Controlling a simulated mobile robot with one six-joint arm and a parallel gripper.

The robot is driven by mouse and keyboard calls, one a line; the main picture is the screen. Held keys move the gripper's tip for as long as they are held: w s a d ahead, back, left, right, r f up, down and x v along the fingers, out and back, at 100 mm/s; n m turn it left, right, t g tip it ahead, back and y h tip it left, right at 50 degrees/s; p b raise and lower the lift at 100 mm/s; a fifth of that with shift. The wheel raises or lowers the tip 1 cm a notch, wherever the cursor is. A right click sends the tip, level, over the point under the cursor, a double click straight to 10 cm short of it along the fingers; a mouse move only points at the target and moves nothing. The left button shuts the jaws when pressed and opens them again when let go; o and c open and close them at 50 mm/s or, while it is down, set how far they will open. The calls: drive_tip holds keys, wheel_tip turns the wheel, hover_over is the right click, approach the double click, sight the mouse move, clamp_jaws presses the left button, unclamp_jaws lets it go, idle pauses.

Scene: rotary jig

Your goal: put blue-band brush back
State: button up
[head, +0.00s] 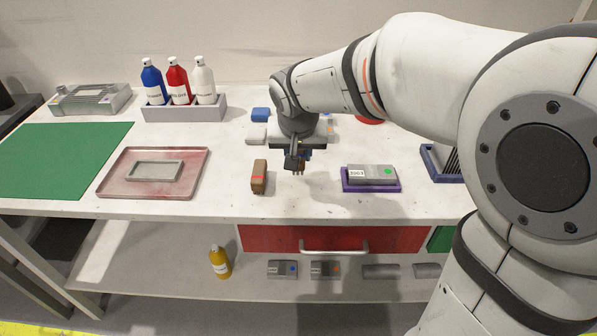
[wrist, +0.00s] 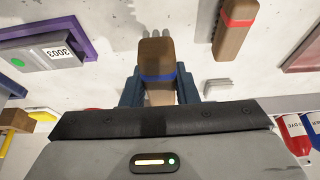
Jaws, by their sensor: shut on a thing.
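The blue-band brush (wrist: 156,54), a brown block with a blue band, is between the fingers of my gripper (wrist: 158,88) in the wrist view. My gripper is shut on it. In the head view my gripper (head: 297,161) hangs over the middle of the white table, and the brush is mostly hidden behind it. A shadow lies on the table by the brush, which looks held above the surface. A second brush, with a red band (head: 259,177), lies on the table just left of my gripper; it also shows in the wrist view (wrist: 236,26).
A purple tray (head: 371,188) with a grey box labelled 3003 (head: 385,172) is to the right. A red tray (head: 110,189) and a green mat (head: 60,150) are to the left. A bottle rack (head: 185,114) stands behind. Small blue and grey blocks lie behind my gripper.

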sight(298, 184)
drive_tip(key=shift+f+b, duration=0.35)
drive_tip(key=shift+f, duration=2.6)
drive_tip(key=shift+f, duration=0.15)
drive_tip(key=o, duration=0.9)
drive_tip(key=shift+o, duration=0.2)
